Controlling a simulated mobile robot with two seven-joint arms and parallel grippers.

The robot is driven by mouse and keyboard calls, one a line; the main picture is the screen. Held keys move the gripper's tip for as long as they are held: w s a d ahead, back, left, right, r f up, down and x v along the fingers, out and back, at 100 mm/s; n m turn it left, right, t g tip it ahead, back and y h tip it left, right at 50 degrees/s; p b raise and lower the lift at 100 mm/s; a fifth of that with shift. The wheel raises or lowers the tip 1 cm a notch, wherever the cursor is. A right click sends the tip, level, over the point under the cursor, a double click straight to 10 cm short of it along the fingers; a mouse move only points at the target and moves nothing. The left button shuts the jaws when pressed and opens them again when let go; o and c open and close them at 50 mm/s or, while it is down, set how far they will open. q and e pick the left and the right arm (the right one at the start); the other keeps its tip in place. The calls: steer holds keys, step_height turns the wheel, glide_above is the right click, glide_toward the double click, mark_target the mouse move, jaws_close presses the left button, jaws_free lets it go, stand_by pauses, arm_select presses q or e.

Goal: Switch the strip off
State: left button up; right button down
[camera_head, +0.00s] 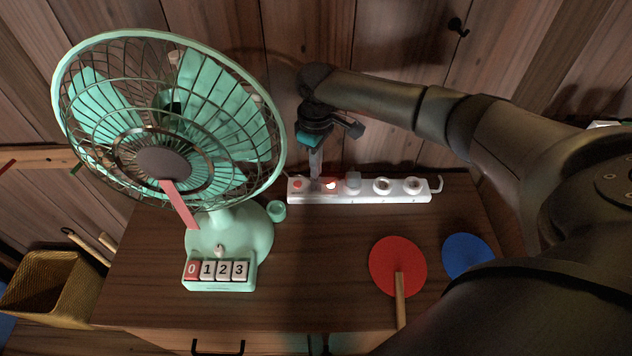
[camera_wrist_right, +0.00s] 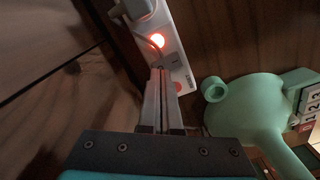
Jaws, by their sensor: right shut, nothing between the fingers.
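The white power strip (camera_head: 345,198) lies along the back of the wooden cabinet top, and also shows in the wrist view (camera_wrist_right: 174,38). A red round button (camera_head: 297,184) is at its left end, seen also in the wrist view (camera_wrist_right: 178,86). A red light (camera_head: 331,184) glows on the strip to the right of that button, bright in the wrist view (camera_wrist_right: 157,40). My right gripper (camera_head: 316,176) is shut and empty, pointing down at the strip between button and light. Whether its fingertips (camera_wrist_right: 160,72) touch the strip I cannot tell. My left gripper is out of view.
A mint-green fan (camera_head: 240,232) with numbered keys (camera_head: 224,269) stands left of the strip. A red paddle (camera_head: 398,262) and a blue disc (camera_head: 466,256) lie in front to the right. A wooden wall rises close behind. The cabinet top's middle is clear.

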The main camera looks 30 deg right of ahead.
steer(key=shift+f, duration=0.15)
stand_by(0.3)
steer(key=shift+f, duration=0.3)
